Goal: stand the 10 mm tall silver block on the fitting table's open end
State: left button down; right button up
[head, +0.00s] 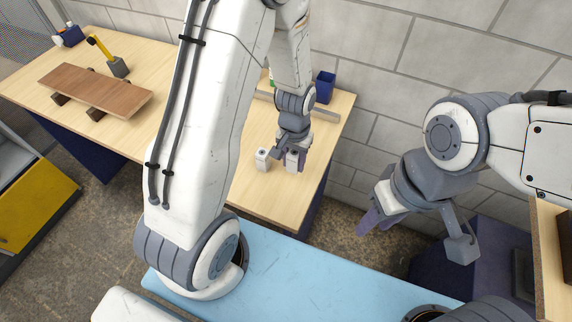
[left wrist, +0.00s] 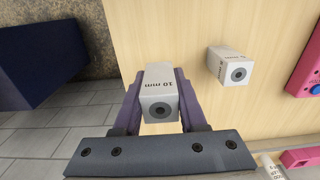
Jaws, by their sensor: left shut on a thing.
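A silver block (left wrist: 158,88) marked "10 mm" is between the two purple fingers of my left gripper in the left wrist view. My left gripper (head: 293,162) is shut on it, near the front right end of a light wooden tabletop (head: 262,198). I cannot tell whether the block touches the wood. A second silver block (head: 262,159) stands just left of the gripper, apart from it; it also shows in the left wrist view (left wrist: 229,66), its label too small to read. My right gripper (head: 374,222) is empty, away from the blocks; its finger gap is unclear.
A brown board (head: 95,88) lies on dark supports on the wooden top at left. A yellow-armed tool (head: 117,66) stands behind it. A blue bin (head: 325,86) and a grey bar are behind my left gripper. A pink device (left wrist: 307,70) is at the wrist view's right.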

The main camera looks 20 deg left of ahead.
aim_at(288, 177)
pick_arm(q)
jog(key=shift+a+f, duration=0.45)
jog(key=shift+a, duration=0.3)
notch_tip(288, 177, down, 4)
jog(key=shift+r+p, duration=0.15)
jog(key=shift+p, duration=0.45)
jog(key=shift+f, duration=0.2)
jog(key=shift+f, duration=0.2)
jog(key=shift+c, duration=2.3)
grip_release()
jog(key=shift+r, duration=0.1)
